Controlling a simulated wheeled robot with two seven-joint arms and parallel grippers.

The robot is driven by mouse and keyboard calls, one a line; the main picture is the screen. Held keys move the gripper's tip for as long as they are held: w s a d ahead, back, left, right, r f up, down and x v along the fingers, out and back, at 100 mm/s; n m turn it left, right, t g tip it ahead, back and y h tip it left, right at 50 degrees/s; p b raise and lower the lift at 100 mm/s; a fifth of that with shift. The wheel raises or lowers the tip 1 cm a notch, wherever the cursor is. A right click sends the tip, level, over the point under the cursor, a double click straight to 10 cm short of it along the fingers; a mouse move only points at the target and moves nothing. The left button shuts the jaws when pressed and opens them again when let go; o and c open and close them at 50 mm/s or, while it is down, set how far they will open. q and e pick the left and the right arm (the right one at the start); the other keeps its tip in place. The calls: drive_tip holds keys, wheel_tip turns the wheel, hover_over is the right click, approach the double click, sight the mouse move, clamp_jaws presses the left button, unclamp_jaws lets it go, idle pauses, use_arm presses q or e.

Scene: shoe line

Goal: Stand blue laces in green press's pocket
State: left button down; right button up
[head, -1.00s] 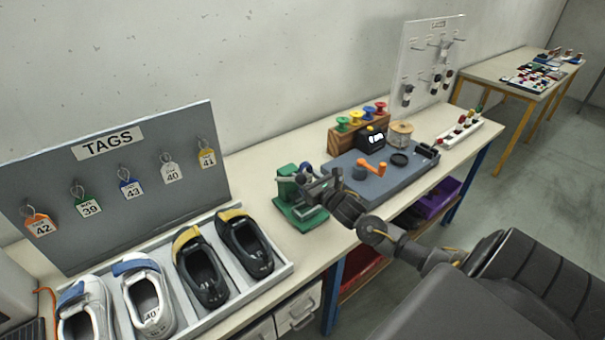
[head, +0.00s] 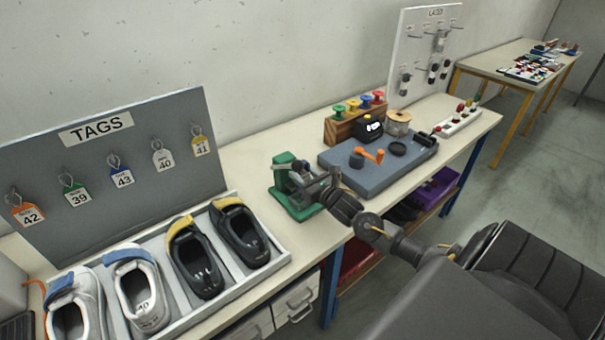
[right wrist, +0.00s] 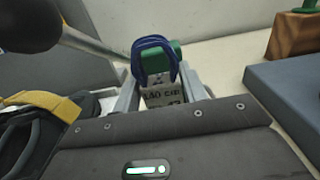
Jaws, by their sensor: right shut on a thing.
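The green press (head: 290,206) stands near the front edge of the bench in the head view. My right gripper (head: 322,186) is at its right side, partly covering it. In the right wrist view my right gripper (right wrist: 160,88) is shut on the blue laces (right wrist: 152,46), a looped bundle with a pale printed band between the fingers. A green part of the press (right wrist: 176,52) shows just behind the loops. The pocket is hidden, and I cannot tell whether the laces touch the press. My left gripper is in neither view.
A dark knob (right wrist: 28,22) on a grey rod is close at the upper left in the wrist view. A shoe tray (head: 285,254) lies left of the press. A blue-grey board (head: 345,178) and a wooden spool rack (head: 338,130) stand to its right.

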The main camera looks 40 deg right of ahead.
drive_tip(key=shift+f+b, duration=1.55)
drive_tip(key=shift+f, duration=0.6)
drive_tip(key=o, duration=1.1)
drive_tip(key=shift+c, duration=0.2)
drive_tip(key=s+b, duration=0.2)
drive_tip(key=s, duration=0.7)
drive_tip(key=shift+s+f, duration=0.1)
drive_tip(key=shift+s+a, duration=0.1)
drive_tip(key=shift+s, duration=0.7)
